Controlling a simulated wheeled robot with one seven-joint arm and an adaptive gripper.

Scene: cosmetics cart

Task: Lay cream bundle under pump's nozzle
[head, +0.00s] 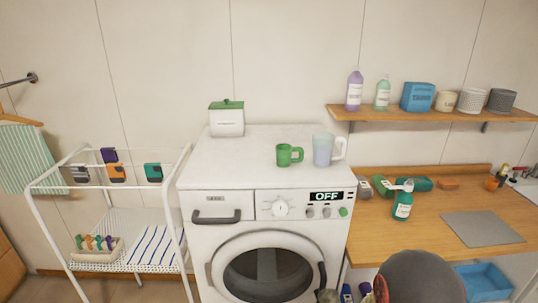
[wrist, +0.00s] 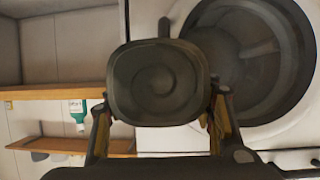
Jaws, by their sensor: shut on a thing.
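My gripper (wrist: 160,108) is shut on a dark, rounded-square thing (wrist: 158,82) with a short stub on one side. It fills the middle of the wrist view; I cannot tell whether it is the cream bundle. No cream-coloured bundle can be made out for sure. The pump is a teal bottle (head: 403,204) with a white head, upright on the wooden counter. It also shows, upside down, in the wrist view (wrist: 78,111).
Green, teal and orange blocks (head: 446,184) lie around and behind the pump on the counter (head: 428,240). A grey mat (head: 482,229) lies to its right. The washer (head: 234,175) bears a green mug (head: 288,155) and a pale pitcher (head: 323,150). A shelf (head: 430,114) hangs above.

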